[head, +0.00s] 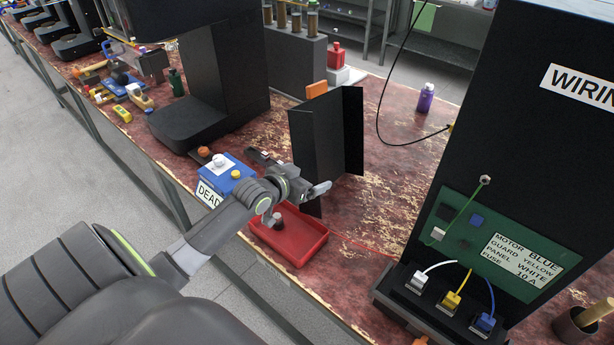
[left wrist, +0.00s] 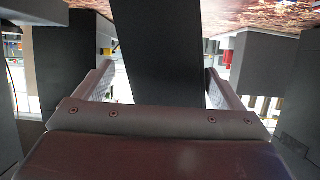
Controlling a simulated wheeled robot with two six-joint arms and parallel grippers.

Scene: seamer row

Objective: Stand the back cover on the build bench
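The back cover (head: 316,135) is a black folded panel. It stands upright on the red, worn bench (head: 385,190), behind a red tray. My left gripper (head: 306,187) is low at the cover's near side, above the tray's back edge. In the left wrist view, its two fingers (left wrist: 158,82) are wide apart. A dark upright panel, which looks like the cover (left wrist: 157,45), shows between them. I see no clear contact of both fingers with it. My right gripper is not in view.
The red tray (head: 312,246) holds a small grey part. A blue box (head: 228,172) stands left of it, and a black machine (head: 222,75) behind that. A tall black cabinet with a green board (head: 500,238) stands at the right. A purple bottle (head: 426,98) stands behind clear bench.

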